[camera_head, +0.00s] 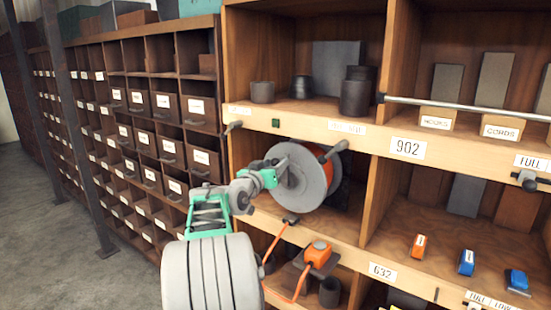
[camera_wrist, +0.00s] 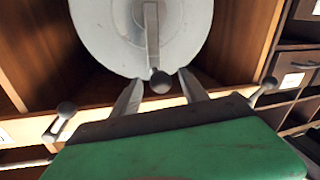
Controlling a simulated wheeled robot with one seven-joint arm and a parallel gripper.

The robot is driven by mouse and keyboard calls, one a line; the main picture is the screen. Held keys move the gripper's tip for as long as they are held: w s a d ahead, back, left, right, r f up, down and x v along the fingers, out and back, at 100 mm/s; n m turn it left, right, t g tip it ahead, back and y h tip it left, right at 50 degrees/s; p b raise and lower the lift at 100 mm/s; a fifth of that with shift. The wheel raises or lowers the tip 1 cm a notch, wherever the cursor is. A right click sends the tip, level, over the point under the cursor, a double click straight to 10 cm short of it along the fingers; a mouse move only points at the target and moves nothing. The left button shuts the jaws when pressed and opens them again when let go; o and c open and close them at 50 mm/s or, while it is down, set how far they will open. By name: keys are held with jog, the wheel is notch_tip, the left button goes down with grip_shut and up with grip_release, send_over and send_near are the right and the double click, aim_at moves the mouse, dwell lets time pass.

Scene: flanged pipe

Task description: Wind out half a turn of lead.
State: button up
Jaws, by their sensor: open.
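The reel is a grey round-flanged drum (camera_head: 300,178) with orange lead (camera_head: 334,172) wound behind its front flange. In the wrist view the grey flange (camera_wrist: 105,35) carries a crank arm (camera_wrist: 152,35) that ends in a dark round knob (camera_wrist: 160,82). My green gripper (camera_head: 276,172) is at the reel's left front. In the wrist view its fingers (camera_wrist: 160,91) are apart, with the knob between the tips. I cannot tell whether they touch it.
Orange lead (camera_head: 276,242) hangs from the bay to an orange block (camera_head: 318,253) on a dark bracket. Small levers (camera_head: 233,126) (camera_head: 290,220) stick out of the shelf edges. A metal rail (camera_head: 455,105) crosses the upper right bay. Orange and blue clips (camera_head: 467,262) lie at right.

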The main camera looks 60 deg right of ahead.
jog(key=shift+d, duration=0.75)
jog(key=shift+c, duration=0.4)
grip_shut()
dwell(0.5)
